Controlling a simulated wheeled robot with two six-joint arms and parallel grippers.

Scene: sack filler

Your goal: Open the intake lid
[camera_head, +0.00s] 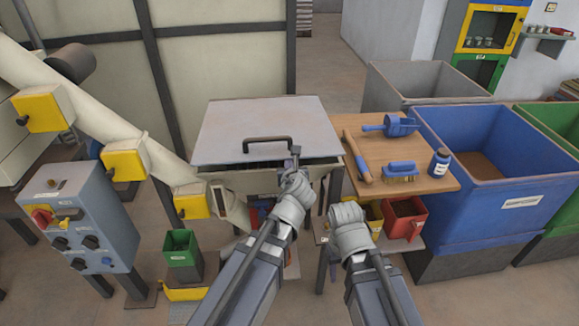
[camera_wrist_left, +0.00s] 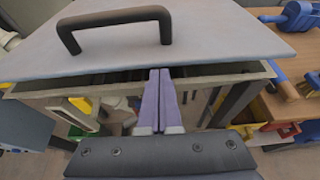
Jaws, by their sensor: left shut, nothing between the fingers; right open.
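The intake lid (camera_head: 262,122) is a flat pale grey panel with a dark bar handle (camera_head: 267,142) near its front edge. In the left wrist view the lid (camera_wrist_left: 190,57) sits slightly raised, with a narrow dark gap between its front edge and the intake box rim (camera_wrist_left: 215,80). My left gripper (camera_head: 295,152) is shut and empty, its fingertips at the lid's front edge, right of the handle. In the left wrist view its fingers (camera_wrist_left: 160,75) reach into that gap; contact is unclear. My right gripper (camera_head: 340,205) is open, low and right of the box; its fingers are hardly visible.
A wooden side table (camera_head: 425,185) with a blue scoop (camera_head: 392,126), a brush (camera_head: 400,168) and a jar (camera_head: 439,163) stands right of the intake. A blue bin (camera_head: 490,205) is beyond it. A control box (camera_head: 75,215) and a sloping tube (camera_head: 90,100) stand left.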

